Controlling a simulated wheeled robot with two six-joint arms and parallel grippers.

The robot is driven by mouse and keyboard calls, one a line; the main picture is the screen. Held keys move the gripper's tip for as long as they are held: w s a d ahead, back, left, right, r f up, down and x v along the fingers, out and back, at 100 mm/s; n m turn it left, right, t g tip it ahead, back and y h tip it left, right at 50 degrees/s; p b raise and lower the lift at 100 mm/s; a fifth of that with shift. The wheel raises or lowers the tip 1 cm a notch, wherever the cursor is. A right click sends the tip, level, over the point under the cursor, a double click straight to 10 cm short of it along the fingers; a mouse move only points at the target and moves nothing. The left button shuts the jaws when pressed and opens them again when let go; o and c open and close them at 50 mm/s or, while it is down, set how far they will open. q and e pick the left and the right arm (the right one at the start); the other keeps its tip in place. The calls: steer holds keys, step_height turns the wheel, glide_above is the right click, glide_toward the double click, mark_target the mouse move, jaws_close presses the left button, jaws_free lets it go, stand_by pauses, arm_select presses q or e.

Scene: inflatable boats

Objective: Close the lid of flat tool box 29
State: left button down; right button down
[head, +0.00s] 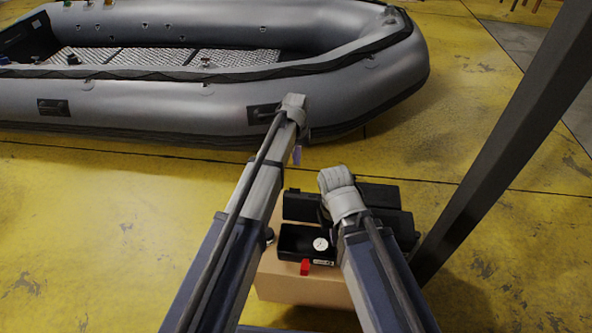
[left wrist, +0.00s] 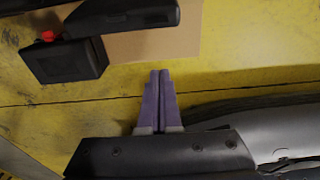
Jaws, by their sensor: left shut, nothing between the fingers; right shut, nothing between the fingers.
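The black flat tool box (head: 292,255) sits on a cardboard box, its near part open with a round white dial inside and a red latch (head: 305,267) in front. A raised black panel (head: 303,207), which looks like its lid, stands behind the open part. My right arm covers part of the box. Black parts of it and the red latch (left wrist: 48,36) also show at the top left of the left wrist view. My left gripper (head: 297,154) points down beyond the box, apart from it; its purple fingers (left wrist: 158,72) are together and empty. My right gripper's fingers are hidden behind its wrist.
The cardboard box (head: 290,287) stands on the yellow floor. Another black case part (head: 400,228) shows right of my right arm. A large grey inflatable boat (head: 200,100) lies beyond. A dark slanted post (head: 510,140) stands at the right. Floor left of my arms is clear.

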arm_select(q)
step_height(320, 180, down, 10)
steer(key=b, duration=1)
steer(key=s, duration=0.1)
steer(key=s+r+p, duration=0.1)
steer(key=s, duration=0.1)
steer(key=shift+s+r+p, duration=0.1)
steer(key=shift+r+p, duration=0.05)
steer(key=shift+p, duration=0.15)
